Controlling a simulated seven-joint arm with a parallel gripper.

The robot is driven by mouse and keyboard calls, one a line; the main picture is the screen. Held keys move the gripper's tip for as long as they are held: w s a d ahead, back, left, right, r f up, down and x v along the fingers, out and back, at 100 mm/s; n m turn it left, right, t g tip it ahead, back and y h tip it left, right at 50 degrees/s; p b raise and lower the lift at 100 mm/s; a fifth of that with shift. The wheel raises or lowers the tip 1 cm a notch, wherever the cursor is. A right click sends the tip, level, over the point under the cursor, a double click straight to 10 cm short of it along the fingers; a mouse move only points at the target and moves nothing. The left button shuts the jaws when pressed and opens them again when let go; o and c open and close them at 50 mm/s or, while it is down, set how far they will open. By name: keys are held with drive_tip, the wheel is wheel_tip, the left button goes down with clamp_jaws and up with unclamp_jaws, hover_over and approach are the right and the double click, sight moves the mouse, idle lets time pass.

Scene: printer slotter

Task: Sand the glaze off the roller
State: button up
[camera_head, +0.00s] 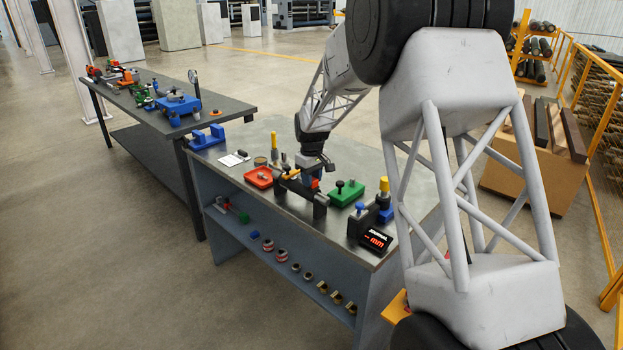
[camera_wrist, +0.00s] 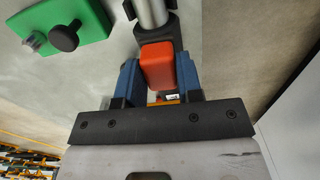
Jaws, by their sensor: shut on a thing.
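My gripper (camera_wrist: 158,80) has its two blue fingers shut on a red-orange block (camera_wrist: 157,62) in the wrist view. The block's far end is at or close to a dark holder on a metallic cylinder, likely the roller (camera_wrist: 152,12); I cannot tell whether they touch. In the head view my gripper (camera_head: 314,172) is low over the workbench, at the dark roller stand (camera_head: 320,205). A bit of the red block (camera_head: 315,184) shows there. The roller is mostly hidden by the gripper and stand.
A red tray (camera_head: 258,178) lies left of the stand, a green block with black knob (camera_head: 346,193) right. A display reading "-- mm" (camera_head: 375,241) stands at the bench's near right. Several rings (camera_head: 281,255) sit on the lower shelf. A second table (camera_head: 225,105) is at left.

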sight(299, 181)
drive_tip(key=shift+w+a, duration=2.25)
drive_tip(key=shift+s+d+f, duration=0.1)
drive_tip(key=shift+s+d, duration=2.5)
drive_tip(key=shift+w+a, duration=2.45)
drive_tip(key=shift+w+a+r, duration=0.15)
drive_tip(key=shift+r, duration=0.05)
wheel_tip(299, 181, up, 8)
